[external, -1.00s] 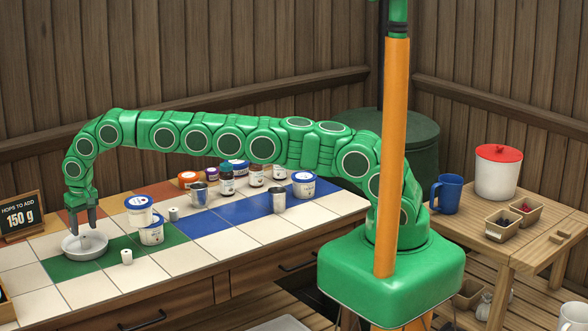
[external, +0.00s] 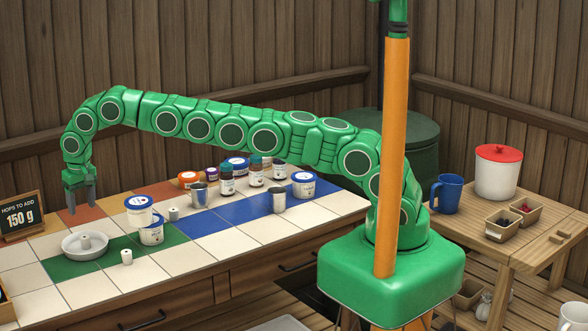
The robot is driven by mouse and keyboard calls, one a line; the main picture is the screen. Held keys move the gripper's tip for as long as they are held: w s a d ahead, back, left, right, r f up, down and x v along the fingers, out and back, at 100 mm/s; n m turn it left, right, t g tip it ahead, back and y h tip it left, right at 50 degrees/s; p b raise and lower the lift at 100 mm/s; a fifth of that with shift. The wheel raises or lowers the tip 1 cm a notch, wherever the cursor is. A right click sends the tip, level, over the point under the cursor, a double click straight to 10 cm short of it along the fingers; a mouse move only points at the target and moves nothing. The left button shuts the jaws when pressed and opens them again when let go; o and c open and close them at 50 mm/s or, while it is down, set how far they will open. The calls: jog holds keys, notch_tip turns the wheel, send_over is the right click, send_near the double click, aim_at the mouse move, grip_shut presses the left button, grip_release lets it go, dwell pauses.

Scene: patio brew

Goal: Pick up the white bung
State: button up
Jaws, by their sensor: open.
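A small white bung-like piece (external: 126,256) stands on the tiles in front of the stacked tubs. A similar pale piece (external: 85,241) stands in the shallow white dish (external: 70,251) on the green tiles. I cannot tell for certain which of these is the white bung. My gripper (external: 82,210) points down, open and empty, above and slightly behind the dish. Its fingers are apart from the pale piece in it.
Metal cups (external: 199,195), bottles and jars stand farther back. A black sign (external: 20,217) reads 150 g at the left. The front tiles are mostly clear.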

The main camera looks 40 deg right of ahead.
jog(key=shift+s, duration=0.1)
jog(key=n+t+y, duration=0.1)
jog(key=n+y, duration=0.1)
jog(key=n, duration=0.3)
send_over(126, 252)
jog(key=s+d, duration=0.1)
jog(key=s, duration=0.1)
notch_tip(126, 252, down, 6)
jog(key=shift+h, duration=0.3)
jog(key=shift+w+x, duration=0.2)
jog(key=shift+x, duration=1.55)
jog(key=shift+w+x, duration=0.2)
jog(key=shift+x, duration=1.55)
jog(key=shift+d+r, duration=0.1)
jog(key=c, duration=1.1)
